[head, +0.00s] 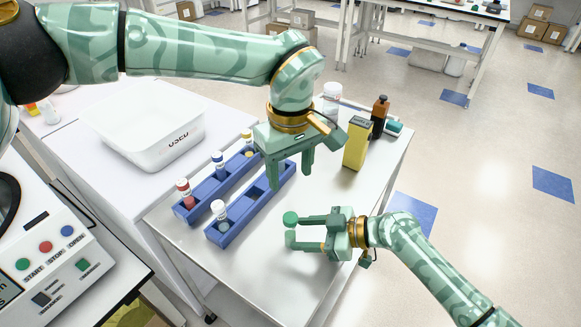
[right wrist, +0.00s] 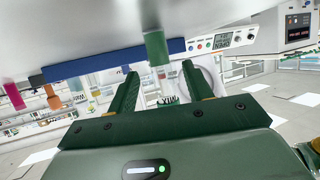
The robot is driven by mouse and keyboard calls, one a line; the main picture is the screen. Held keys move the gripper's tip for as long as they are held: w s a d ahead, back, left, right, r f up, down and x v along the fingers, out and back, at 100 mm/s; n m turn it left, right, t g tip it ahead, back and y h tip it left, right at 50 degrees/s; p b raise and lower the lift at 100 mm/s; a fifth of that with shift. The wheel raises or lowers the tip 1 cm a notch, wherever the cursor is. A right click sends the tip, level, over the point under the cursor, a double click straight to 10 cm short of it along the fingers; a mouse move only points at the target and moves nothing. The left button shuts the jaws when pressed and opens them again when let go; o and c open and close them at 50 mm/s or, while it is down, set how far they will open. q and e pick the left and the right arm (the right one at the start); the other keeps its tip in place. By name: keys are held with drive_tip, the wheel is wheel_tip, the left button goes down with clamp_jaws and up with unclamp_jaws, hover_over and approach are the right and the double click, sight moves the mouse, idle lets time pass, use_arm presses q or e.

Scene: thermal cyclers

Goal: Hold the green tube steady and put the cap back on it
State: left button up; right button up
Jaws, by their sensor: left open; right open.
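A small green cap (head: 290,218) is at the fingertips of my right gripper (head: 294,231), at the upper finger in the head view. In the right wrist view a green cylinder (right wrist: 155,48), apparently this cap, shows beyond the gap between the open fingers (right wrist: 162,85). The jaws are not closed on it. My left gripper (head: 290,182) is open, fingers pointing down, over the far end of the front blue rack (head: 240,222). I cannot make out the green tube; that rack end is partly hidden by the left gripper.
The rear blue rack (head: 205,192) holds red, blue and yellow tubes; a white-capped tube (head: 218,209) stands in the front rack. A yellow box (head: 357,143), brown bottle (head: 379,117) and white jar (head: 332,97) stand at the back. A white basin (head: 140,125) is left.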

drive_tip(key=v, duration=1.2)
drive_tip(key=shift+d, duration=0.15)
